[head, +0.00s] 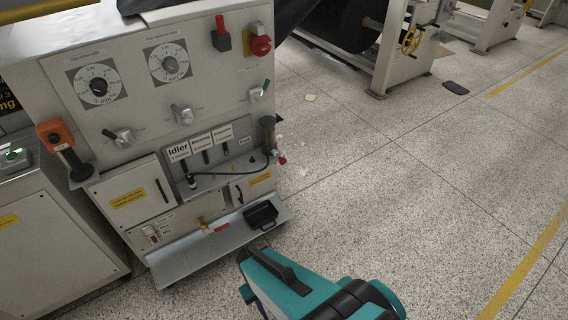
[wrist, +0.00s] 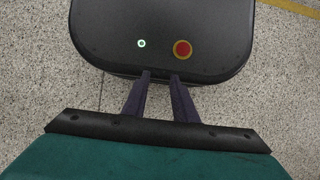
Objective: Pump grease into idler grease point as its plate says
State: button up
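The machine cabinet (head: 135,130) stands at the left in the head view. A recess low on its front holds a plate reading "Idler" (head: 178,150), with smaller print too small to read. More labelled plates (head: 212,138) sit to its right. A dark cylinder (head: 268,133), seemingly the grease pump, stands at the recess's right end with a red part at its foot. A black hose (head: 235,173) runs left from it to a fitting (head: 192,181) below the Idler plate; whether it is coupled I cannot tell. My gripper (wrist: 161,74) is open and empty in the wrist view, away from the cabinet.
Dials, levers and a red emergency knob (head: 261,45) sit above. An orange-headed handle (head: 58,135) sticks out at left. The speckled floor to the right is mostly clear.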

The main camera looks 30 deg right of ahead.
grip_shut()
dwell(1.4)
